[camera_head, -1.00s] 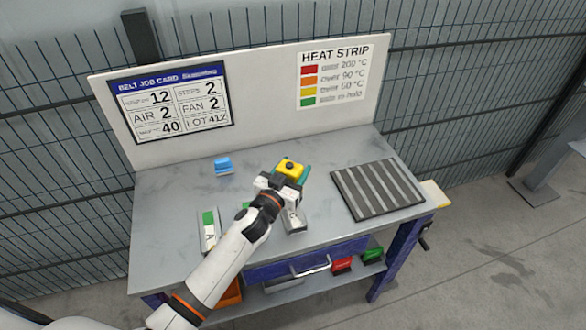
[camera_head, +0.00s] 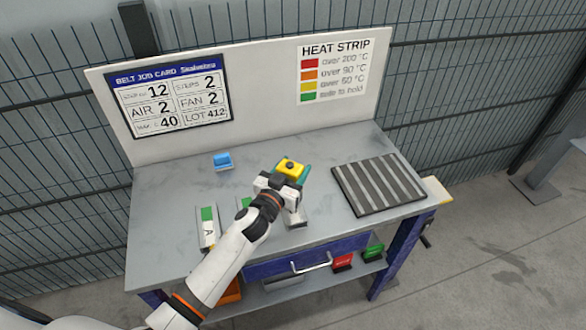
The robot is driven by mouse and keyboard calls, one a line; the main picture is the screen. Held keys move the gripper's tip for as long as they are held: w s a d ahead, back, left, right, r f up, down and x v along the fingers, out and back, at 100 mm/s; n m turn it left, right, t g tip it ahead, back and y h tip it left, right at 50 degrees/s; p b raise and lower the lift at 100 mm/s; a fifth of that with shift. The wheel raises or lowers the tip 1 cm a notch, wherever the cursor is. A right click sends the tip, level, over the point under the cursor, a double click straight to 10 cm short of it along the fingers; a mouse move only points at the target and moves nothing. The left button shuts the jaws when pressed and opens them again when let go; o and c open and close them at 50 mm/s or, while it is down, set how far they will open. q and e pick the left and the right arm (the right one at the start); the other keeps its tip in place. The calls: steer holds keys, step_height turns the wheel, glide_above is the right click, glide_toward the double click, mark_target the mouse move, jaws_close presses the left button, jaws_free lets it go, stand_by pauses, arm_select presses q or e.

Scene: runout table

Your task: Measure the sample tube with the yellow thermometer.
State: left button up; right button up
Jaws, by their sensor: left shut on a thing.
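A yellow device with a dark round knob, which looks like the yellow thermometer (camera_head: 291,168), is at the end of my left arm above the table. My left gripper (camera_head: 284,180) is shut on it. A teal part (camera_head: 305,175) shows just right of the yellow device; I cannot tell whether it belongs to it. A silvery holder (camera_head: 297,216) lies just below the gripper, partly hidden by it. Another narrow holder with a green stripe and the letter A (camera_head: 207,228) lies to the left. I cannot make out which piece is the sample tube. My right gripper is not in view.
A small blue block (camera_head: 223,161) sits at the back left of the grey table (camera_head: 165,205). A dark ribbed rack (camera_head: 378,187) lies at the right. A board with a job card (camera_head: 170,97) and heat strip stands behind. Red (camera_head: 342,261) and green (camera_head: 373,251) bins sit below.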

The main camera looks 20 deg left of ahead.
arm_select(q)
steer(key=shift+f+b, duration=0.35)
steer(key=shift+f, duration=0.05)
steer(key=shift+s+f, duration=0.1)
steer(key=shift+f, duration=0.1)
stand_by(1.1)
step_height(320, 180, up, 8)
steer(key=p, duration=0.7)
steer(key=shift+f, duration=0.25)
steer(key=shift+f, duration=0.1)
